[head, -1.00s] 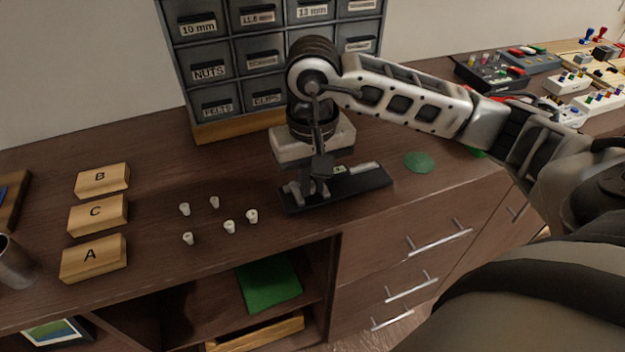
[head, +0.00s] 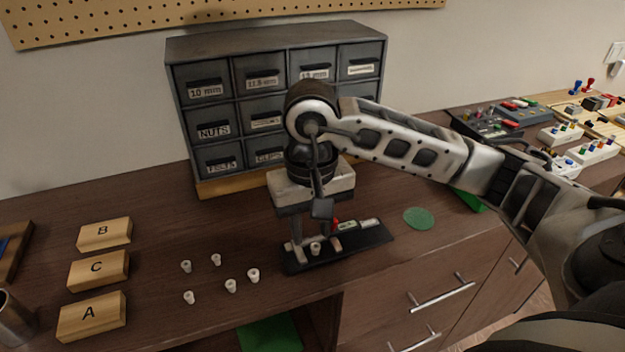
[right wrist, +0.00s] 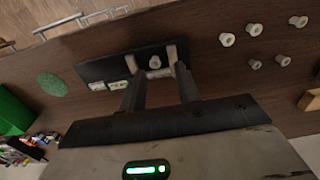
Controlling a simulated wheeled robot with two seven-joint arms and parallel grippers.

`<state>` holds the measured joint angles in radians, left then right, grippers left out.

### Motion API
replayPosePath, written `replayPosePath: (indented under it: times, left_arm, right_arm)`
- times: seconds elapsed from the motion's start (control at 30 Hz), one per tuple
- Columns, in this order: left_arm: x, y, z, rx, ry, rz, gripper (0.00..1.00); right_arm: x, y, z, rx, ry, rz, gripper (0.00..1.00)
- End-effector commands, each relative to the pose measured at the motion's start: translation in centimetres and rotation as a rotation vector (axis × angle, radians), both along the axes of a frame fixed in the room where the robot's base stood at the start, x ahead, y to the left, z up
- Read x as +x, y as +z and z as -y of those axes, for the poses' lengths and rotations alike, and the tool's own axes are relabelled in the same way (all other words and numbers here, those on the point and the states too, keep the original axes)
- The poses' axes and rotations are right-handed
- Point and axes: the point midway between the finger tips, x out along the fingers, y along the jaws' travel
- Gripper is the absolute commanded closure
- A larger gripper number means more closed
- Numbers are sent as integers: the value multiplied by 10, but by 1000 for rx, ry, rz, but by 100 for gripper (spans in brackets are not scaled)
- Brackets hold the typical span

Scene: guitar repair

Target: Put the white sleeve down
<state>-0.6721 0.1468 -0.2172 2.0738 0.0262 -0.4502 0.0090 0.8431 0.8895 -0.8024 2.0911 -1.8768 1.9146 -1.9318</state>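A white sleeve (head: 315,248) stands on the black tray (head: 366,240), near its left end. It also shows in the right wrist view (right wrist: 154,62). My right gripper (head: 316,248) is low over the tray, with its fingers spread to either side of the sleeve. In the right wrist view, gaps show between the sleeve and both fingertips (right wrist: 151,60), so the gripper is open around it. My left gripper is in neither view.
Several other white sleeves (head: 230,286) stand loose on the bench left of the tray. Wooden blocks A (head: 91,316), C (head: 98,270) and B (head: 103,234) are further left. A grey drawer cabinet (head: 250,142) stands behind my gripper. A green disc (head: 418,218) lies right of the tray.

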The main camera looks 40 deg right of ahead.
Motion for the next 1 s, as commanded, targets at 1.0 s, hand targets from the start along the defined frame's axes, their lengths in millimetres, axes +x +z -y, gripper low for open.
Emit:
replayPosePath:
  times: [1.0]
  left_arm:
    - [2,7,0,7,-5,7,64]
  right_arm:
    - [1,92,2,-4,-4,5,67]
